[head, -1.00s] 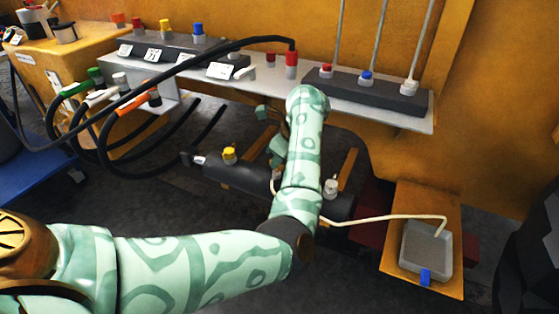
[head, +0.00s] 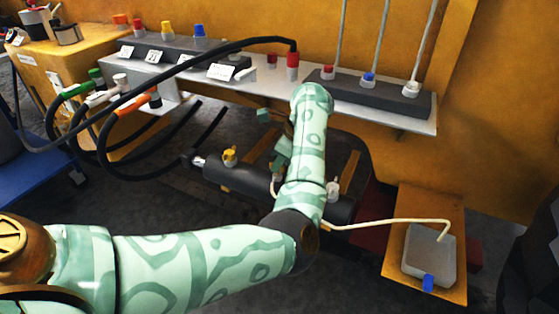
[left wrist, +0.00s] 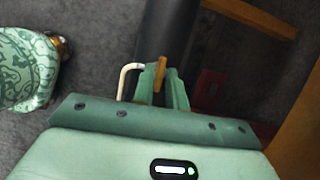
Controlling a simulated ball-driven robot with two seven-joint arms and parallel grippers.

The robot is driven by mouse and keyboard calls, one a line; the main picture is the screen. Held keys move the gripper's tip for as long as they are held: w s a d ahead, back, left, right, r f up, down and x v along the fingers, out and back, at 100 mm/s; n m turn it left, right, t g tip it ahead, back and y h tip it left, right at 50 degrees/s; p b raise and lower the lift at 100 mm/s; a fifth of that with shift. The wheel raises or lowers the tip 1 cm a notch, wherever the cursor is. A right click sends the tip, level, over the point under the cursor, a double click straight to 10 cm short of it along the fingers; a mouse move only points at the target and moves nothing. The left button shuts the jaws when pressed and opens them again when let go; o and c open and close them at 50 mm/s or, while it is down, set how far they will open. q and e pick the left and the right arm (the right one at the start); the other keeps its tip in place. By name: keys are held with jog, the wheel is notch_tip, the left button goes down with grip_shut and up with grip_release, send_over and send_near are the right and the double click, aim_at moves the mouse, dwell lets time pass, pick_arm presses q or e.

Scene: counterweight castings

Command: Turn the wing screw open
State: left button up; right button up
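A yellow-orange wing screw (left wrist: 160,72) shows in the left wrist view, near the dark cylinder (left wrist: 166,30). My left gripper (left wrist: 161,74) has a green finger on each side of the wing, and the fingers look closed on it. In the head view my left forearm stands in front of the cylinder (head: 240,178) and hides the fingertips and the held wing; only green hand parts (head: 281,150) show beside it. A yellow knob (head: 229,155) sits on the cylinder left of my arm, and a whitish one (head: 333,189) right of it. My right gripper is out of view.
A cream tube (head: 390,221) runs from the cylinder area to a grey tray (head: 430,262) at the right. A shelf (head: 420,124) with coloured plugs and black hoses (head: 150,80) stands behind and above. A blue surface (head: 40,180) lies at the left.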

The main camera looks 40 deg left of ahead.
pick_arm(q)
jog(key=shift+o, duration=0.9)
